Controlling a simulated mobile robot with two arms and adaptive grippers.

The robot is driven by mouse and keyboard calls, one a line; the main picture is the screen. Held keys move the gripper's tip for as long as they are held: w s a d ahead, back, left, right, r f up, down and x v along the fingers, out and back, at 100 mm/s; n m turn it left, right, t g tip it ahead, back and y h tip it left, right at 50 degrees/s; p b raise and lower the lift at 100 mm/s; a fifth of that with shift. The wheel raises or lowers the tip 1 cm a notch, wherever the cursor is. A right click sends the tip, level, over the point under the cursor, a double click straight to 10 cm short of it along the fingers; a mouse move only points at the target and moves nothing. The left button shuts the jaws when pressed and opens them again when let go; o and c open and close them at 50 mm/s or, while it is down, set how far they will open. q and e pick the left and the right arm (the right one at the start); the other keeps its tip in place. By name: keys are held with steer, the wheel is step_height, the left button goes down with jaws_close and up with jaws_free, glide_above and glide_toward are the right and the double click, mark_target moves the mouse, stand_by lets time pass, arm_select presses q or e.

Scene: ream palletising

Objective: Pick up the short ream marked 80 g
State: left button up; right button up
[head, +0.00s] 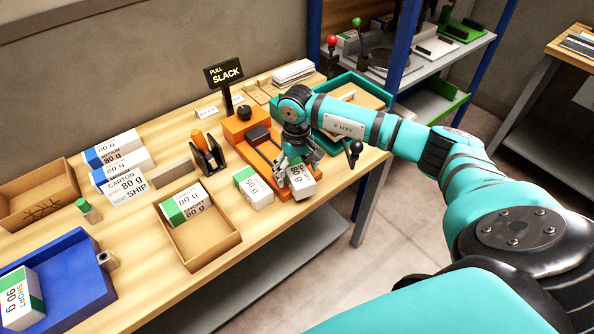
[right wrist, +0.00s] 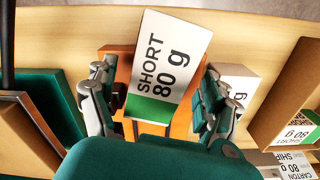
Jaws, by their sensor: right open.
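The short ream marked 80 g (right wrist: 168,62) is a white block with a green end. In the right wrist view its label reads "SHORT 80 g". It also shows in the head view (head: 303,184), at the front end of an orange fixture (head: 262,150). My right gripper (head: 290,172) is over it with fingers spread. In the right wrist view the open fingers (right wrist: 157,92) stand on either side of the ream, with gaps visible. My left gripper is not in view.
Another green-ended ream (head: 254,189) lies just left. A cardboard tray (head: 215,247) holds an 80 g ream. A blue tray (head: 75,285) holds a ream marked SHORT 90 g. A "PULL SLACK" sign (head: 223,72) and a teal tray (head: 346,80) stand behind.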

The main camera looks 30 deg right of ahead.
steer(key=shift+f, duration=0.7)
steer(key=c, duration=1.5)
steer(key=shift+w+r, duration=0.1)
